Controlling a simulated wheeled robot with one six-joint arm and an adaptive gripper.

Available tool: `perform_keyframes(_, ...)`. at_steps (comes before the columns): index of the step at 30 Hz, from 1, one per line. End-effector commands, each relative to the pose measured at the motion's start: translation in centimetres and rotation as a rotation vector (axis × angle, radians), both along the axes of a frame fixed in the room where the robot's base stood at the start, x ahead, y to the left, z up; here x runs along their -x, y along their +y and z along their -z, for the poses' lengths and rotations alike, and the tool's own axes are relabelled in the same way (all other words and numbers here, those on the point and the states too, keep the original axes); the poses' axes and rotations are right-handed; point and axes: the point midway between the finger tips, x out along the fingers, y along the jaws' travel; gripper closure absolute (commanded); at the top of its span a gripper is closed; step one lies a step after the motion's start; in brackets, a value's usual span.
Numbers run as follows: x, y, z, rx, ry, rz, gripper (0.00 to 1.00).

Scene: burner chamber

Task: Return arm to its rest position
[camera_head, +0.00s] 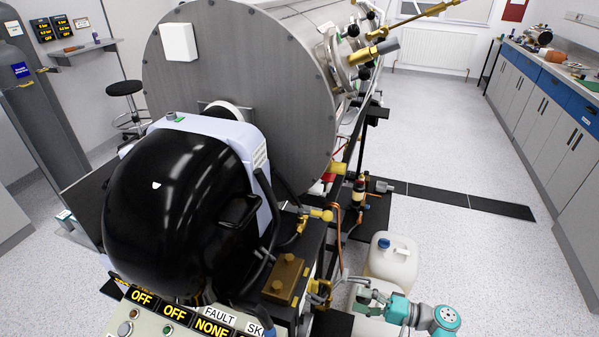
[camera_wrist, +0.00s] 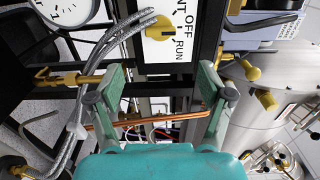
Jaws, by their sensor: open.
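My gripper (camera_head: 364,296) shows at the lower right of the head view, with my teal arm behind it. It is in front of a white plastic canister and beside the burner rig's frame. In the wrist view my gripper (camera_wrist: 162,80) has its two green-grey fingers spread wide apart with nothing held between them. A panel with a yellow rotary knob (camera_wrist: 158,28) and the words OFF and RUN lies beyond the fingertips. A copper pipe (camera_wrist: 150,119) crosses the view behind the fingers; whether it touches them I cannot tell.
The large grey cylindrical chamber (camera_head: 240,75) fills the middle. A black dome (camera_head: 170,215) stands before it. The white canister (camera_head: 390,260) is on the floor. Braided hoses (camera_wrist: 105,50) run near the left finger. Open floor (camera_head: 490,270) lies right, before blue-grey cabinets (camera_head: 545,115).

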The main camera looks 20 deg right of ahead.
Motion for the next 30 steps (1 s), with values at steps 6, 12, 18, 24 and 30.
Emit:
perform_keyframes(6, 0.8, 1.8, 2.0, 0.034, 0.042, 0.027, 0.21)
perform_keyframes(12, 3.6, 6.0, 7.1, 0.150, 0.144, 0.109, 0.21)
perform_keyframes(18, 7.5, 9.2, 11.4, 0.301, 0.224, 0.196, 0.21)
perform_keyframes(24, 12.3, 11.1, 14.3, 0.466, 0.271, 0.276, 0.21)
perform_keyframes(30, 17.3, 11.9, 15.3, 0.642, 0.278, 0.348, 0.21)
